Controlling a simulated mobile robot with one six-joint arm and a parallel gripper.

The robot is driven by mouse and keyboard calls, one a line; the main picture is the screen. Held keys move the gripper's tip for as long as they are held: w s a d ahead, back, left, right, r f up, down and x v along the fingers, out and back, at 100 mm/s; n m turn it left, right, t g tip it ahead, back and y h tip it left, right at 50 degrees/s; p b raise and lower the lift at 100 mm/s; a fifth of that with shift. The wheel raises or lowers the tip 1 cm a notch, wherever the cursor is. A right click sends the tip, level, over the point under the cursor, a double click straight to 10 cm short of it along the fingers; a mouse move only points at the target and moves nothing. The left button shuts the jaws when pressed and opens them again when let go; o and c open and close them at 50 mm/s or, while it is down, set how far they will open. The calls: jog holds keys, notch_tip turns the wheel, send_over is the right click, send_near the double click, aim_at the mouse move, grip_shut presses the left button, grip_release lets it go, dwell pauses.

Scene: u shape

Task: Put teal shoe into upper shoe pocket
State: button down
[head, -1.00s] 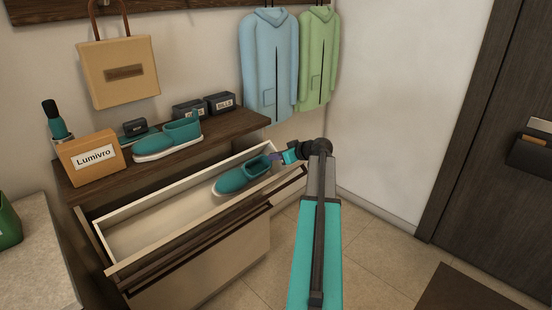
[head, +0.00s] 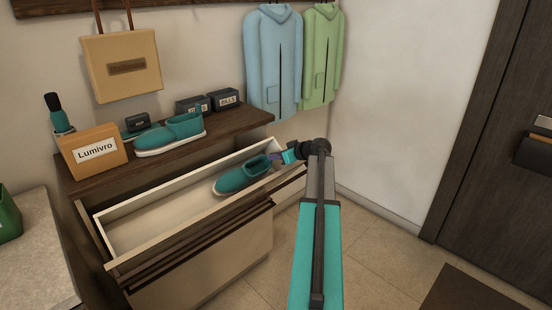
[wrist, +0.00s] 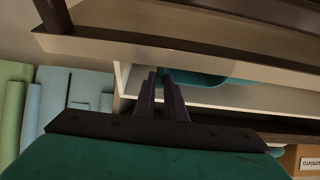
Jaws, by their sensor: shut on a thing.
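A teal shoe (head: 243,176) with a pale sole is inside the open upper shoe pocket (head: 130,236), near its right end. Its toe points left. My gripper (head: 277,157) reaches in over the pocket's right end and is shut on the shoe's heel end. In the wrist view my two dark fingers (wrist: 162,95) come together at the shoe (wrist: 200,79), of which only part shows. I cannot tell whether the shoe's sole touches the pocket floor. A second teal shoe (head: 172,134) stands on the cabinet top.
The wooden cabinet top (head: 230,124) also bears an orange Lumivro box (head: 92,155) and several small dark boxes. The left part of the pocket is empty. Blue (head: 272,60) and green (head: 321,55) jackets hang behind.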

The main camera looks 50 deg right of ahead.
jog(key=shift+w+f+b, duration=0.95)
jog(key=shift+f+b, duration=0.1)
jog(key=shift+f, duration=0.15)
jog(key=c, duration=1.7)
grip_release()
jog(key=shift+r, duration=0.1)
jog(key=shift+c, duration=0.2)
jog(key=shift+s, duration=0.1)
jog(key=s+r+p, duration=0.2)
jog(key=s+r, duration=0.7)
jog(key=r, duration=0.3)
jog(key=shift+s+a+r, duration=0.25)
jog(key=shift+s+a, duration=0.05)
jog(key=shift+s, duration=0.1)
